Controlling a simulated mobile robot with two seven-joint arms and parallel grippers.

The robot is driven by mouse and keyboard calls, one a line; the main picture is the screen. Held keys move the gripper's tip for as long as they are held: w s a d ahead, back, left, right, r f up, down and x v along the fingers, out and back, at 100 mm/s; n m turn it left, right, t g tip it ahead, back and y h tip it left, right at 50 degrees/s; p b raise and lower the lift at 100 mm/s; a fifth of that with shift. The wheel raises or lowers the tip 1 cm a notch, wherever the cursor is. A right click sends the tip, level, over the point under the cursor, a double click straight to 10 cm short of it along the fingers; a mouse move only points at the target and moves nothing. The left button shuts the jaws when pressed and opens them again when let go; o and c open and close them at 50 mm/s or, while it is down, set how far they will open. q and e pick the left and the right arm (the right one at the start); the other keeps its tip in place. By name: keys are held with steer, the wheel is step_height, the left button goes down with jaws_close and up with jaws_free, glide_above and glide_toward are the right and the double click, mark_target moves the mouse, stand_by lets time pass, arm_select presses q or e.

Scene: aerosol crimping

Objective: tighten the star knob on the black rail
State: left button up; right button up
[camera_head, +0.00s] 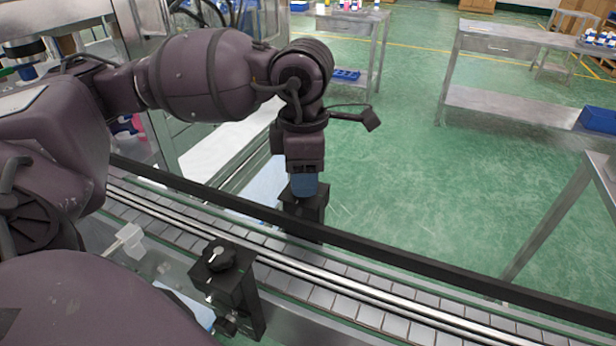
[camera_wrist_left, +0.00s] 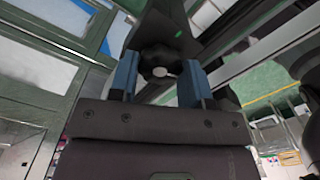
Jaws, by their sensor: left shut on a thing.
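My left gripper (camera_head: 304,187) points down over a black bracket (camera_head: 304,214) at the far side of the black rail (camera_head: 420,257). Its blue fingers stand on either side of the dark star knob (camera_wrist_left: 158,64) in the left wrist view and are shut on it. In the head view the fingers hide this knob. A second black star knob (camera_head: 217,256) sits on a similar bracket on the near side of the conveyor, clear of the gripper. My right gripper is not in view.
A conveyor of grey plates (camera_head: 345,312) runs along the rail. A steel table (camera_head: 500,42) and a blue bin (camera_head: 598,120) stand at the back right. The green floor (camera_head: 400,170) beyond the rail is clear.

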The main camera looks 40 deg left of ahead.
arm_select(q)
steer(key=shift+m+b, duration=0.7)
steer(key=shift+m, duration=0.9)
steer(key=o, duration=0.9)
steer(key=shift+o, duration=0.2)
step_height(320, 180, up, 11)
steer(key=p, duration=0.1)
steer(key=shift+s+f, duration=0.1)
steer(key=shift+f, duration=0.05)
